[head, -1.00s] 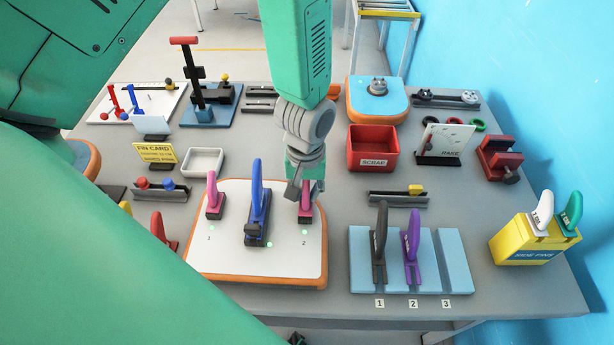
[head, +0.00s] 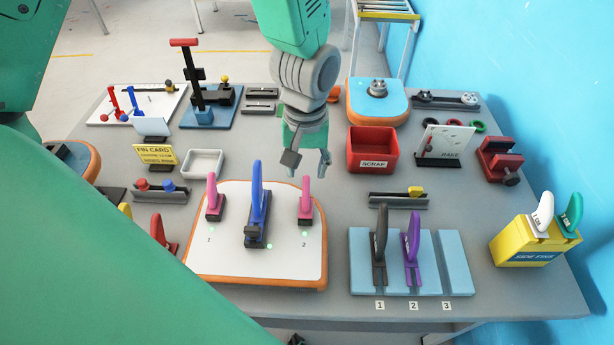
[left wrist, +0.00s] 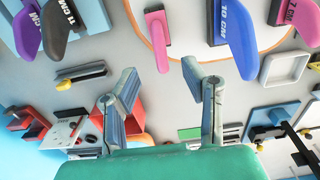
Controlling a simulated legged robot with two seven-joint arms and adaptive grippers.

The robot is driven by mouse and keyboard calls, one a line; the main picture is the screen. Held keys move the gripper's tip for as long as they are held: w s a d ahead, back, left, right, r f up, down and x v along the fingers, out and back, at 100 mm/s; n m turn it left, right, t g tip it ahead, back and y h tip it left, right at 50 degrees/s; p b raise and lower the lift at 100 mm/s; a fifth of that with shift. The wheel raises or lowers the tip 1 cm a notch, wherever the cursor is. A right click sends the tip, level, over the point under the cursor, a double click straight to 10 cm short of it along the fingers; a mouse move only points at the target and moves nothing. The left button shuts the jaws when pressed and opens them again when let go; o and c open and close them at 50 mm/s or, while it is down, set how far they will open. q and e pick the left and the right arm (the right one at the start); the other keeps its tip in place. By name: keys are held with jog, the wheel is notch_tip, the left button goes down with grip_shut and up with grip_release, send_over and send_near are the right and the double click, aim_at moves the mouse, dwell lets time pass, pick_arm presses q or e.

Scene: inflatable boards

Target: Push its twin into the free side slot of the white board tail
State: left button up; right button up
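The white board tail (head: 285,265) with an orange rim lies at the table's front. A pink fin (head: 211,193) stands upright in side slot 1. Its pink twin (head: 305,195) stands upright in side slot 2. A taller blue fin (head: 257,195) stands in the centre. Green dots show by all three. My left gripper (head: 307,165) is open and empty, just behind and above the twin, apart from it. In the left wrist view, the open fingers (left wrist: 160,72) have the twin (left wrist: 157,35) beyond their tips. My right gripper is not in view.
A light blue rack (head: 455,265) holds a black fin (head: 380,245) and a purple fin (head: 412,240); its slot 3 is empty. A red scrap bin (head: 373,162) stands right of the gripper. A yellow side-fins box (head: 525,245) is at the far right.

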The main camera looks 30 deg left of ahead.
aim_at(307, 187)
pick_arm(q)
notch_tip(307, 187, up, 3)
jog(key=shift+f, duration=0.1)
dwell(0.3)
dwell(0.3)
